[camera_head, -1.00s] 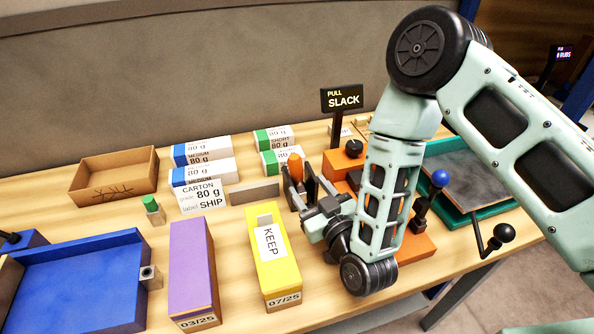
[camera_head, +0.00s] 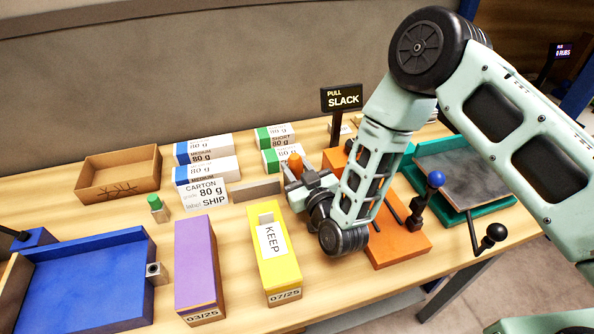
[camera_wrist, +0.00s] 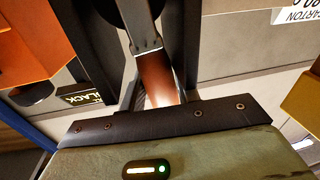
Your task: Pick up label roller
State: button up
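The label roller shows its orange handle (camera_head: 295,163) standing up beside my gripper in the head view. In the wrist view its brown-orange handle (camera_wrist: 158,78), with a grey metal neck and a dark round part beyond, lies between the dark fingers. My gripper (camera_head: 303,178) is low over the table, with its fingers around the handle. It looks open, with a gap beside the handle in the wrist view (camera_wrist: 143,45). The lower part of the roller is hidden behind my gripper and wrist in the head view.
A yellow KEEP box (camera_head: 272,256) and a purple box (camera_head: 197,270) stand in front. Labelled reams (camera_head: 204,149) and a grey bar (camera_head: 256,191) are behind and left. An orange machine (camera_head: 398,246) is close on the right. A blue tray (camera_head: 85,285) lies left.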

jog(key=c, duration=0.6)
jog(key=shift+o, duration=0.2)
jog(key=shift+r, duration=0.1)
